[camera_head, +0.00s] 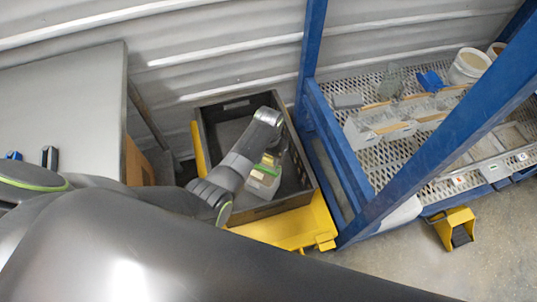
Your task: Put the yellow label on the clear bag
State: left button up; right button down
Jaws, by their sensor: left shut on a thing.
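My left gripper (273,158) reaches down into a dark crate (306,190) and is shut on the small yellow label (268,159). The clear bag (262,184), pale and whitish, is inside the crate, just below the label in the picture. A small green patch shows between them. Whether the label touches the bag is too small to tell. My left arm hides part of the crate's inside. My right gripper is not in view.
The crate stands in a yellow frame (290,228). A blue-framed rack (345,165) stands close on its right, with clear bins (385,125) and white tubs (468,66) on a perforated shelf. A grey table (75,90) is at the left; a yellow pedal (455,226) is on the floor.

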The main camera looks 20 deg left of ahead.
pick_arm(q)
jog(key=shift+s+f, duration=0.15)
dwell(0.3)
jog(key=shift+s, duration=0.1)
jog(key=shift+f+p, duration=0.1)
jog(key=shift+p, duration=0.2)
jog(key=o, duration=1)
jog(key=shift+s, duration=0.15)
jog(key=shift+a, duration=0.1)
jog(key=o, duration=0.5)
